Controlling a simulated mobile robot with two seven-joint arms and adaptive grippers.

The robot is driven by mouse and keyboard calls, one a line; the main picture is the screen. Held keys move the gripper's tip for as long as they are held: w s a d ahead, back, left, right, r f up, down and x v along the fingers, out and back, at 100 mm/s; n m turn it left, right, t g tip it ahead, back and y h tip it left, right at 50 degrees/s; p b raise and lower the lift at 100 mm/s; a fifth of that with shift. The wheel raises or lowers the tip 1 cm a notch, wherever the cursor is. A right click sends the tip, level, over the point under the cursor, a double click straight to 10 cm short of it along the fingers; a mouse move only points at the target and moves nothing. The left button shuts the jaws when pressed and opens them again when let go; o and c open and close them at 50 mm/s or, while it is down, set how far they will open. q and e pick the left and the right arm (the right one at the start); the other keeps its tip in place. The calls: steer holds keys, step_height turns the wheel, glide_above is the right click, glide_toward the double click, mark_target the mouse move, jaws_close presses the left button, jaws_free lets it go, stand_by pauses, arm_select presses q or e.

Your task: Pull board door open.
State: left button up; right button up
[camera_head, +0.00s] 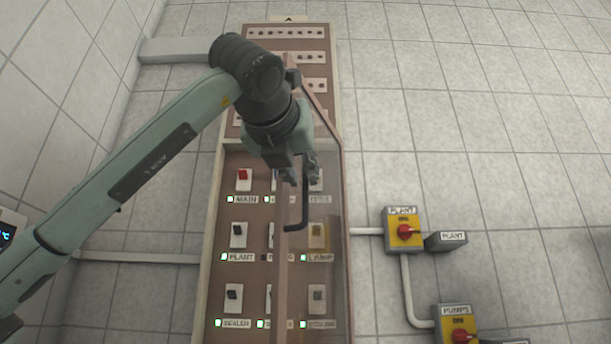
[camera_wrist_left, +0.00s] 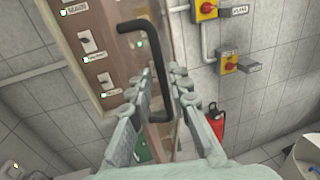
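The board (camera_head: 212,250) is a tall brown wall panel with rows of labelled switches. Its door (camera_head: 283,260) has a brown frame and a clear pane. The frame's upright crosses in front of the middle switch column, so the door looks partly open, standing out on the right side. A black bar handle (camera_head: 304,205) is on the door; it also shows in the left wrist view (camera_wrist_left: 126,60). My left gripper (camera_head: 302,172) is at the handle's upper part. Its fingers (camera_wrist_left: 160,105) are apart, with the bar between them; contact is not clear. My right gripper is not in view.
A yellow PLANT switch box (camera_head: 404,230) and a PUMPS box (camera_head: 457,325) are on the tiled wall to the right, joined by grey conduit (camera_head: 409,290). A red extinguisher (camera_wrist_left: 217,120) shows in the left wrist view. The upper right wall is clear.

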arm_select(q)
steer(key=shift+x, duration=1.5)
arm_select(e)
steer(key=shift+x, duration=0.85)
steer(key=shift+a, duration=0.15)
arm_select(q)
jaws_close()
